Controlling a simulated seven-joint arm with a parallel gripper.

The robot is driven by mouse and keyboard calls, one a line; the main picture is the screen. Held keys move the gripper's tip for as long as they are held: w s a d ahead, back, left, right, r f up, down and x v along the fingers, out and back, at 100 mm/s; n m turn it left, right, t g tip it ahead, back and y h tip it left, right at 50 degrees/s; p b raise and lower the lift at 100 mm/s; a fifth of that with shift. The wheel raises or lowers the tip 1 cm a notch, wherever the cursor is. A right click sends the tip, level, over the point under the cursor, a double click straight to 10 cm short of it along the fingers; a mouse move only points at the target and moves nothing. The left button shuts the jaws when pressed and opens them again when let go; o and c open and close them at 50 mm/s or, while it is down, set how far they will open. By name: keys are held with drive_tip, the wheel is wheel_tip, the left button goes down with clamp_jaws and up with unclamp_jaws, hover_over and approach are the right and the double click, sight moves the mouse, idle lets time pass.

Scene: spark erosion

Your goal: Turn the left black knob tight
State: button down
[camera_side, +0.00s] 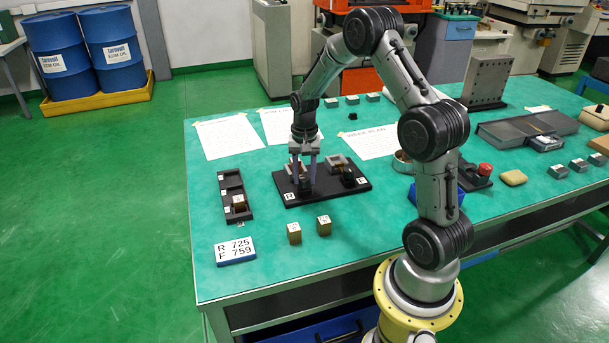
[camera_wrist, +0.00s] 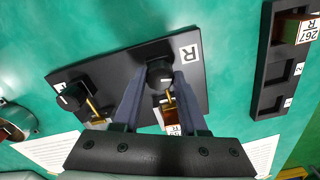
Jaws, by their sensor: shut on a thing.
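A black board (camera_side: 325,195) lies on the green table with two vise-like fixtures and two black knobs. The left knob (camera_side: 305,189), beside the "R" label, also shows in the wrist view (camera_wrist: 158,71). My gripper (camera_side: 306,184) points down over it, and in the wrist view its fingers (camera_wrist: 160,78) close on the knob's two sides. The knob's far side and lower part are hidden by the fingers.
Two brass blocks (camera_side: 294,233) (camera_side: 324,225) stand in front of the board. A black compartment tray (camera_side: 227,186) holding one block lies to the left. A number sign (camera_side: 235,250) is near the front edge. Papers (camera_side: 228,138) lie behind. A blue bin (camera_side: 412,195) stands at right.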

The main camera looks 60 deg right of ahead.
sight(304, 178)
drive_tip(key=shift+r+m, duration=0.1)
drive_tip(key=shift+m, duration=0.6)
drive_tip(key=shift+c, duration=2.2)
unclamp_jaws()
wheel_tip(304, 178, up, 14)
